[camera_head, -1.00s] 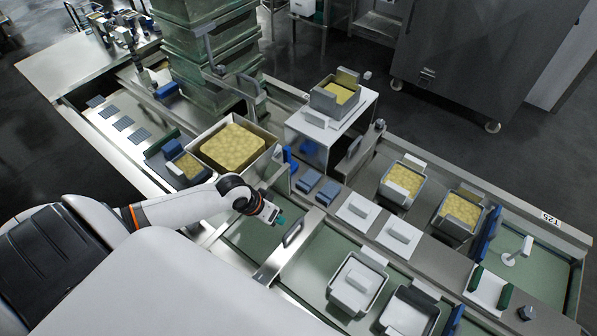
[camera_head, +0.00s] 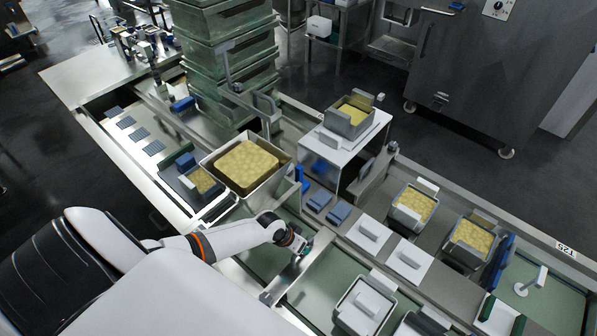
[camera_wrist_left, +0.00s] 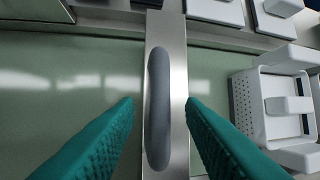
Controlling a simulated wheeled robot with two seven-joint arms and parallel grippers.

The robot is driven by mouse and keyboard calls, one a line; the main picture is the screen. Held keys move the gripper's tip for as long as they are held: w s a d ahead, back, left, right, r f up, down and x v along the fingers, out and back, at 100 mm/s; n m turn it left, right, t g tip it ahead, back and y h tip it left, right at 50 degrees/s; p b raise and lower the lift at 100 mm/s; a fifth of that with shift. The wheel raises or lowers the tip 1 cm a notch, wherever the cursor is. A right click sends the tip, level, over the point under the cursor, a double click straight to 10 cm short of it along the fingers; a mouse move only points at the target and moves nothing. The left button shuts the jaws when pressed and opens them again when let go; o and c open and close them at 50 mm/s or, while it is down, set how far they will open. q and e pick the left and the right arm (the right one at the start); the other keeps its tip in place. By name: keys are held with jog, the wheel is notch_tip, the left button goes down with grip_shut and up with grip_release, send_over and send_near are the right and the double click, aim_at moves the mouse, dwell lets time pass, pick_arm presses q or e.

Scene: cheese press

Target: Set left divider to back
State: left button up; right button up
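The left divider is a metal bar (camera_head: 275,288) lying across the green-floored channel, with a long dark grey handle on top. In the left wrist view the handle (camera_wrist_left: 158,85) runs up the middle of the bar. My left gripper (camera_head: 304,251) is over the divider, and its teal fingers (camera_wrist_left: 159,110) are open, one on each side of the handle, with gaps showing between fingers and handle. In the head view the gripper covers most of the handle. My right gripper is not in view.
White perforated moulds (camera_head: 362,305) stand in the channel right of the divider. White lids (camera_head: 368,235) and blue blocks (camera_head: 338,214) lie on the ledge behind. A large tray of curd (camera_head: 215,160) is at the back left. Green floor (camera_head: 262,262) left of the divider is clear.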

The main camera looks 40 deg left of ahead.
pick_arm(q)
grip_shut()
jog(key=a+b, duration=0.1)
jog(key=a, duration=0.3)
jog(key=shift+w+a+b, duration=0.1)
jog(key=shift+a+b, duration=0.15)
jog(key=shift+b, duration=0.05)
grip_release()
jog(key=shift+d, duration=0.1)
